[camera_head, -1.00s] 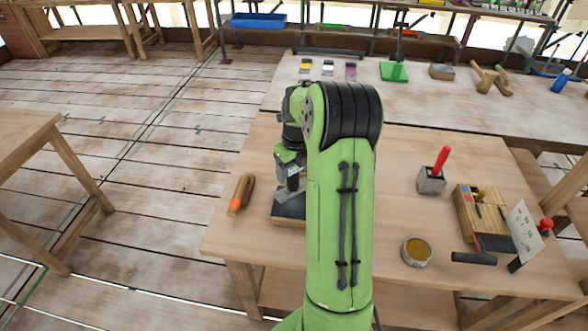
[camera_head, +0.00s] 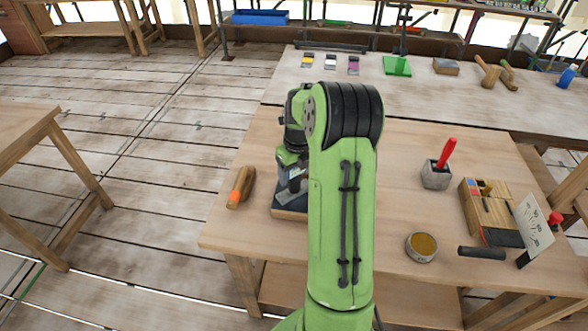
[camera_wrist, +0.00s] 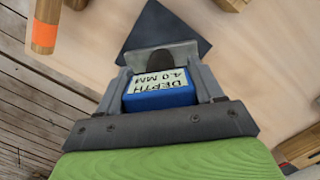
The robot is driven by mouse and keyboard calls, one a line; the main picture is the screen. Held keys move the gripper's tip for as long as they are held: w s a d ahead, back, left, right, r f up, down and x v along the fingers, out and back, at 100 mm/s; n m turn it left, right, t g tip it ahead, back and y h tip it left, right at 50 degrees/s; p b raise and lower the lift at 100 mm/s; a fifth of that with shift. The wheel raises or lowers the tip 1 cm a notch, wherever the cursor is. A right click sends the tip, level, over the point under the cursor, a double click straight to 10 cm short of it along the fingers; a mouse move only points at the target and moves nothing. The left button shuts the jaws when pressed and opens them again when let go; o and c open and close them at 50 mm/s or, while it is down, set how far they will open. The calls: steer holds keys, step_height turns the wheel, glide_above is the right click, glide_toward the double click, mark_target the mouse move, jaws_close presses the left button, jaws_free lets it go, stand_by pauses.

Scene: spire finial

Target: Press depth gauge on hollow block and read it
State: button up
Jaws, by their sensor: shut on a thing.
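A blue depth gauge (camera_wrist: 158,98) is between the fingers of my gripper (camera_wrist: 162,72) in the wrist view. Its pale display appears upside down and reads "DEPTH 4.0 MM". A dark rounded part shows just beyond the display. A dark flat slab (camera_wrist: 150,22) lies beyond the gauge. The same slab (camera_head: 288,213) shows on the table under my gripper in the head view, mostly behind my arm. I cannot tell whether the gauge touches anything, since its underside is hidden. No hollow block can be surely made out at the gauge.
To the right are a grey block with a red-handled tool (camera_head: 436,174), a round tin (camera_head: 422,247), a wooden box (camera_head: 489,211) and a propped sheet (camera_head: 534,222).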

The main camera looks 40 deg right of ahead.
mark_target(298, 177)
steer(key=shift+f, duration=0.15)
steer(key=o, duration=1.2)
steer(key=shift+o, duration=0.2)
step_height(298, 177, up, 16)
steer(key=s+p, duration=0.2)
steer(key=p, duration=0.1)
steer(key=shift+a+f, duration=0.15)
